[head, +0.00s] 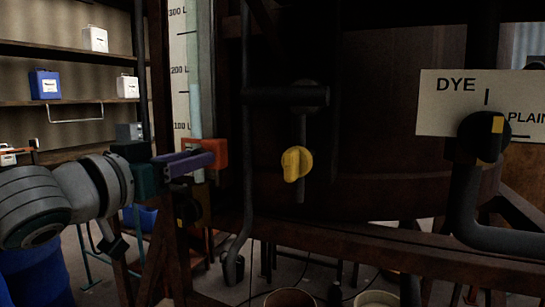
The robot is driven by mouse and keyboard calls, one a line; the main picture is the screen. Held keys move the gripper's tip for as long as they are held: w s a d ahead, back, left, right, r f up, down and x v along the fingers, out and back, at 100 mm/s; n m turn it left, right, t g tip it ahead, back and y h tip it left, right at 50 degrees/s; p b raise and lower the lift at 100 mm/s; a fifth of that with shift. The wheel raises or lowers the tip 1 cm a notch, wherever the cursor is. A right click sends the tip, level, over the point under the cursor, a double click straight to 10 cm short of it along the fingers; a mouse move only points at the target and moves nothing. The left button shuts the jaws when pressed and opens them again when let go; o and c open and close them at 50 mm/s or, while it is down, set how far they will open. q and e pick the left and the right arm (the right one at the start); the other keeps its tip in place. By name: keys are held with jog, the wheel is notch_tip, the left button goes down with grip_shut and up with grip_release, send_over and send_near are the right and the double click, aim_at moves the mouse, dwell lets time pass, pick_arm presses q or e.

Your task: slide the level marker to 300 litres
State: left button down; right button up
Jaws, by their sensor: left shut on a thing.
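The level scale (181,50) is a pale upright strip with 100, 200 and 300 L labels, beside a pale sight tube (195,90). The orange-red level marker (219,150) sits low on it, just below the 100 L label. My left gripper (201,160), with purple fingers, reaches in from the left and is shut on the marker. The fingers partly cover the marker's left side. The 300 L label is at the top edge of the view. My right gripper is not in view.
A dark vat stands behind the scale. A yellow knob (296,163) hangs on a pipe to the right. A dye/plain sign (447,115) with a black dial (484,137) is at far right. Shelves with boxes stand at left. Buckets (290,298) stand below.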

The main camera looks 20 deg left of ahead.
pick_arm(q)
notch_tip(320, 180, up, 22)
jog(key=p, duration=2)
jog(key=shift+p, duration=0.4)
jog(key=c, duration=0.5)
grip_release()
jog(key=shift+f, duration=0.1)
jog(key=s+b, duration=0.3)
jog(key=s, duration=0.7)
jog(key=shift+a+b, duration=0.3)
jog(key=shift+a, duration=0.05)
jog(key=shift+f, duration=0.1)
